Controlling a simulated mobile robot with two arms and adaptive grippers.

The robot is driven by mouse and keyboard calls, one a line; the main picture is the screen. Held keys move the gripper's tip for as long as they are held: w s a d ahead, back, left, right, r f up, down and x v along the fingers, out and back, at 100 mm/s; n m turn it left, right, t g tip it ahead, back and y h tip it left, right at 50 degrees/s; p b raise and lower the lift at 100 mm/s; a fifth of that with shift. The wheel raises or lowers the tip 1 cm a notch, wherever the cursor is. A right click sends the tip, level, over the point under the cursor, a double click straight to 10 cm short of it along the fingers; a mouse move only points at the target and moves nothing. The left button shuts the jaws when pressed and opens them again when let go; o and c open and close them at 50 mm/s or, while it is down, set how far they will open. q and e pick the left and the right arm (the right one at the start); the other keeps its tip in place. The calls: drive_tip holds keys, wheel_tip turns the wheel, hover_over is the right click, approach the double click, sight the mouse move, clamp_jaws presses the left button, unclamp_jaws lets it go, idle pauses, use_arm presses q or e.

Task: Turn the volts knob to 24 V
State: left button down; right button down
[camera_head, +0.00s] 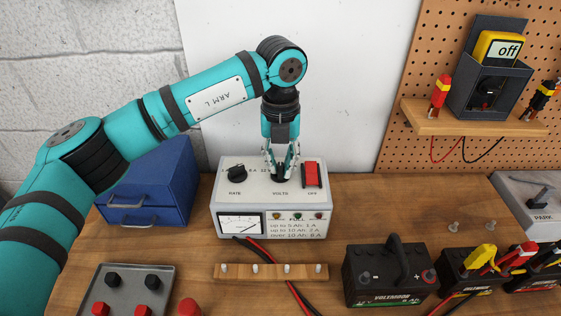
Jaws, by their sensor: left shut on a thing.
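The grey charger box (221,203) stands on the bench in the middle, with a meter (239,223) on its front. Its sloped top has a black rate knob (236,173), the black volts knob (281,179) and a red switch (312,174) with "OFF" printed below. My left gripper (281,172) comes straight down from above and is shut on the volts knob. The fingers cover most of that knob and its scale, so I cannot read its setting. My right gripper is not in view.
A blue drawer box (155,185) stands close left of the charger. In front are a wooden strip with pegs (270,271), red and black cables, a tray of terminals (148,273) and a black battery (385,272). A yellow meter (498,49) at upper right reads "off".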

sight(281, 165)
use_arm(q)
drive_tip(key=shift+r, duration=0.1)
drive_tip(key=c, duration=1.4)
unclamp_jaws()
drive_tip(key=shift+o, duration=0.2)
wheel_tip(281, 165, up, 12)
